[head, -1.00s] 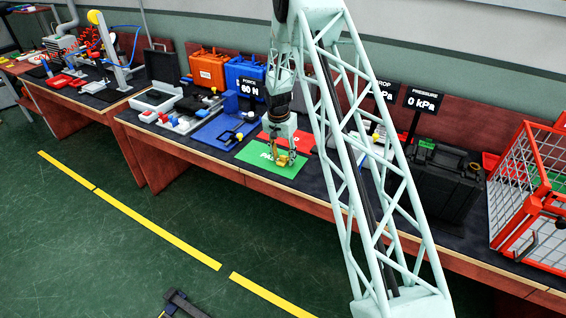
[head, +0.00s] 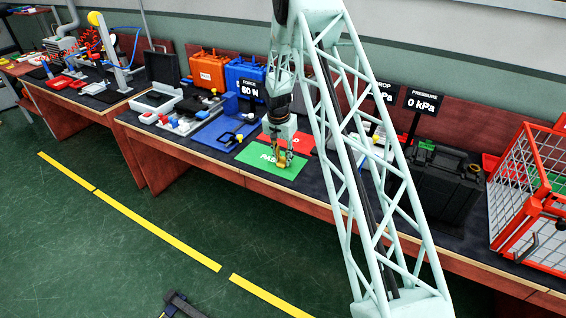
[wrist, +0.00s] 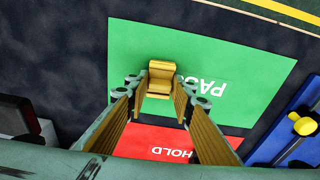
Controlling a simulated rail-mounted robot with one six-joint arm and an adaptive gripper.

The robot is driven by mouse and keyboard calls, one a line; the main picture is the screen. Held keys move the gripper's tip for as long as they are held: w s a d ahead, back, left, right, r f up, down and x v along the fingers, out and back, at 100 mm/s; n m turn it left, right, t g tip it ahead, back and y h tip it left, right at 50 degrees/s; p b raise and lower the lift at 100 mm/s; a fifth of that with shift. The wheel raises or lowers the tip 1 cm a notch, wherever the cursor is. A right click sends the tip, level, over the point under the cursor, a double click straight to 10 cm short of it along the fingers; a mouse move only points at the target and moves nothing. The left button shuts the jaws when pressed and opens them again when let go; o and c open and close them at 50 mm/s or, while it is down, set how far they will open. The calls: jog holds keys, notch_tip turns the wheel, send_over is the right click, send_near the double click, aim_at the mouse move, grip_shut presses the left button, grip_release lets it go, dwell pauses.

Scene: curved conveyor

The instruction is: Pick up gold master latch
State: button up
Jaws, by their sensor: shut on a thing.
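The gold master latch (wrist: 160,80) shows in the wrist view between the two fingertips, over the green PASS sheet. It also shows as a small gold piece in the head view (head: 283,159). My gripper (wrist: 160,90) is shut on the latch, with a finger at each side of it. In the head view my gripper (head: 284,157) points down at the sheet. I cannot tell whether the latch touches the sheet or is just above it.
The green PASS sheet (head: 262,170) lies in front of the red HOLD sheet (wrist: 150,142) on the dark bench top. A blue fixture (head: 212,133) with a yellow knob is to the left. A black case (head: 440,185) and a red wire cage (head: 510,190) stand to the right.

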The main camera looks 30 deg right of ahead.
jog(key=shift+r, duration=0.15)
jog(key=shift+r, duration=1.4)
jog(key=shift+s+r+p, duration=0.1)
jog(key=shift+r+p, duration=0.15)
jog(key=shift+p, duration=0.05)
jog(key=s, duration=0.5)
jog(key=s+r, duration=0.1)
jog(key=s, duration=0.9)
jog(key=shift+s+a+r, duration=0.2)
jog(key=shift+s+a, duration=0.05)
jog(key=shift+s, duration=0.15)
jog(key=shift+a, duration=0.1)
jog(key=shift+a, duration=0.55)
jog(key=s+a+r+n, duration=0.1)
jog(key=a+n, duration=0.4)
jog(key=a, duration=0.6)
jog(key=s+a+r+n+y, duration=0.1)
jog(key=a+n, duration=0.4)
jog(key=a, duration=0.7)
jog(key=shift+s+a+n+t, duration=0.25)
jog(key=shift+s+n+t, duration=0.05)
jog(key=shift+s+t, duration=0.1)
jog(key=shift+r, duration=0.1)
